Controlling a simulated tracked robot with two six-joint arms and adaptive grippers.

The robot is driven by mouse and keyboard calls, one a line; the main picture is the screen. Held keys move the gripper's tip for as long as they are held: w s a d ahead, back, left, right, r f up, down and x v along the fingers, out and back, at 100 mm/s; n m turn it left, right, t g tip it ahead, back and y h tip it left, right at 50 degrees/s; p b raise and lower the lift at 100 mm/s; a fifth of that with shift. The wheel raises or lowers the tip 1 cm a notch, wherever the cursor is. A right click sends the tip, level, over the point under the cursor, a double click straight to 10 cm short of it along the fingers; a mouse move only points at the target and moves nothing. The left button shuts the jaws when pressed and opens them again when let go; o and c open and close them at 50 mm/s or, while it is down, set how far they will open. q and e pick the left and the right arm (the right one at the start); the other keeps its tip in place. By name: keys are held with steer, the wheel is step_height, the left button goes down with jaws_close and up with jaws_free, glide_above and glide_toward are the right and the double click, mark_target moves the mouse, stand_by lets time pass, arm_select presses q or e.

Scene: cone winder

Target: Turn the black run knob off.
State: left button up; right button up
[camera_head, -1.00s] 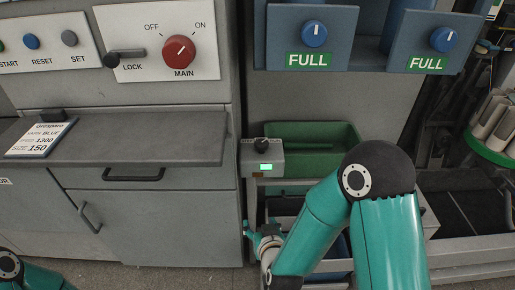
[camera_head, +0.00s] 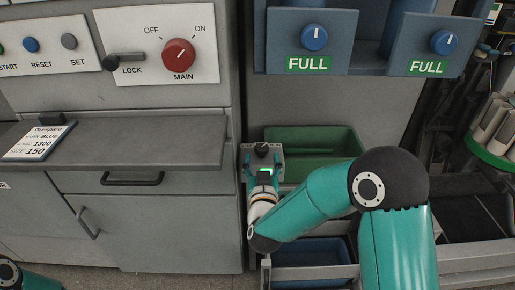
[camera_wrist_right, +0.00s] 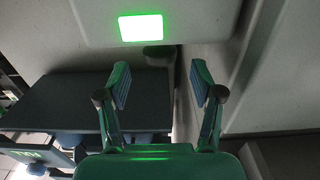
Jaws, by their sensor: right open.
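Beyond the fingertips are the lit display (camera_wrist_right: 141,28) and a dark round shape that may be the knob. I cannot read the knob's setting. My left gripper is out of view.
The grey desk (camera_head: 120,150) with a label card (camera_head: 38,141) lies to the left. A green bin (camera_head: 320,143) stands right behind the box, and a blue bin (camera_head: 315,255) is lower. The red main knob (camera_head: 179,55) is on the panel above.

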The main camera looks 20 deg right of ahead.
mark_target(262, 153)
steer(key=x, duration=0.5)
steer(key=shift+w+d, duration=0.1)
steer(key=shift+w, duration=0.25)
